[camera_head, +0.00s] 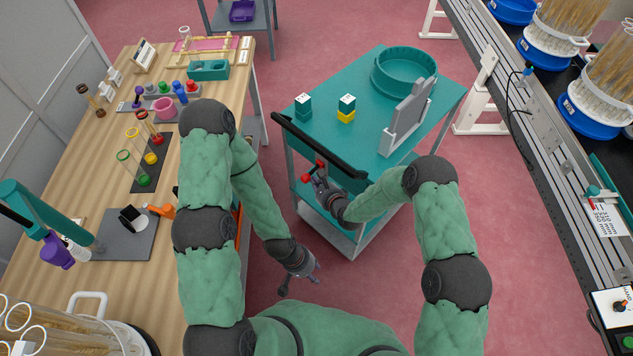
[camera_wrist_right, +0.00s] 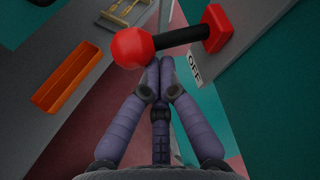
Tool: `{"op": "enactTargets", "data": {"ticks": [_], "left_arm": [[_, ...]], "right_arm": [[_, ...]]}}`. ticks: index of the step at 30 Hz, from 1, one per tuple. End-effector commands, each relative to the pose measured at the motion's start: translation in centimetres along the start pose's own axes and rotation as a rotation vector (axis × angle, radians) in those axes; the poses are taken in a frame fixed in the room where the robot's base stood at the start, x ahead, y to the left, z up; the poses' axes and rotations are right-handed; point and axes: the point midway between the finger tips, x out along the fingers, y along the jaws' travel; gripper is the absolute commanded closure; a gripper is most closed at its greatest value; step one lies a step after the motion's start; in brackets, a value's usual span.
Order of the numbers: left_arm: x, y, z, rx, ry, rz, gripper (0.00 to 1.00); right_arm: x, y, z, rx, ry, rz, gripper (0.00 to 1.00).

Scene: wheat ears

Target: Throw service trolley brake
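The teal service trolley (camera_head: 375,75) stands in the middle of the head view. Its brake lever has a red ball knob (camera_wrist_right: 131,48), a black shaft and a red base (camera_wrist_right: 216,30); the knob also shows small in the head view (camera_head: 306,178). A white OFF label (camera_wrist_right: 195,68) sits beside the base. My right gripper (camera_wrist_right: 159,66) has its fingertips together and empty, just below the knob and shaft; I cannot tell whether they touch. My left gripper (camera_head: 302,275) hangs over the floor with its fingers apart and empty.
A black push handle (camera_head: 320,146) runs along the trolley's near end. The trolley carries a round teal tray (camera_head: 405,70), a grey stand (camera_head: 408,115) and small blocks (camera_head: 346,108). A wooden workbench (camera_head: 95,165) stands left, a conveyor (camera_head: 545,110) right.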

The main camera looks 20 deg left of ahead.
Motion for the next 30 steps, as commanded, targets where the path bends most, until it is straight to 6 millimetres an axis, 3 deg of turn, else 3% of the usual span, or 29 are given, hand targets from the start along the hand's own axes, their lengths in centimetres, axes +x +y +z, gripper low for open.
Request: {"op": "enactTargets", "data": {"ticks": [10, 30], "left_arm": [[0.1, 0.0, 0.0, 0.000, 0.000, 0.000, 0.60], [0.2, -0.1, 0.0, 0.000, 0.000, 0.000, 0.60]], "right_arm": [[-0.8, -0.7, 1.5, 0.012, -0.002, 0.006, 1.00], [-1.2, -1.5, 2.3, 0.011, -0.002, 0.005, 1.00]]}}
